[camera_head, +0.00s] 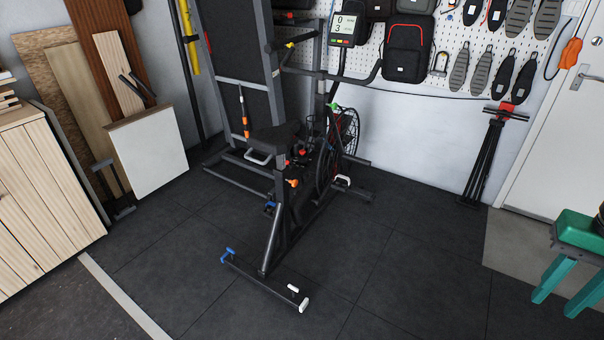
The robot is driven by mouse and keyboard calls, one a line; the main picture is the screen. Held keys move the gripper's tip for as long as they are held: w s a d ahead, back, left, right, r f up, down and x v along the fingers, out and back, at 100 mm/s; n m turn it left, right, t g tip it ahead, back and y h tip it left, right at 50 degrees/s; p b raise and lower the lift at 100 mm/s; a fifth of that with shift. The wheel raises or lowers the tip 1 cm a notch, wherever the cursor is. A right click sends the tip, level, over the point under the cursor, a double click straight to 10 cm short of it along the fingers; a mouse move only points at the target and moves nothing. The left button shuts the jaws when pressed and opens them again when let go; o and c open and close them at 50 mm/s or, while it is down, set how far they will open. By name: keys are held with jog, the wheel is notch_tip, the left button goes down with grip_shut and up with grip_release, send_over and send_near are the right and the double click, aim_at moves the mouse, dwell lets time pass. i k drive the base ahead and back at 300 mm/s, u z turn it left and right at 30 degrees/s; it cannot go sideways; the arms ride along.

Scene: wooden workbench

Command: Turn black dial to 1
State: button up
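An exercise bike (281,190) with a dark frame stands on the black floor in the middle of the view. Its console (347,28) faces me at the top and shows a 0 above a 3. Small coloured buttons run along the console's lower edge. A green piece (334,106) and an orange knob (292,183) show on the bike's frame. I cannot make out a black dial for certain; it may be too small or hidden among the dark parts. My gripper is not in view.
A wooden cabinet (38,195) stands at the left, near leaning boards (147,150). A rack (238,62) stands behind the bike. A green stool (572,255) is at the right, near a white door (560,150). The floor (400,290) in front and right of the bike is clear.

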aim_at(301, 159)
jog(key=k, duration=0.65)
jog(key=z, duration=0.45)
jog(key=i, duration=2.1)
jog(key=u, duration=0.7)
